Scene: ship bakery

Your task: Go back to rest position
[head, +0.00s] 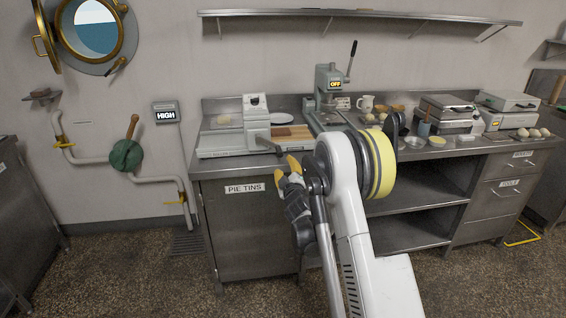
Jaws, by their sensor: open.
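My gripper (289,172) shows in the head view in front of the steel counter, near its front edge, left of the middle of the picture. Its yellow-tipped fingers are open, and I see nothing between them. My white arm rises from the bottom of the picture and hides part of the counter and the shelves below. The gripper looks apart from the things on the counter.
A wall shelf (360,15) hangs above. Floor (130,270) at the left is clear.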

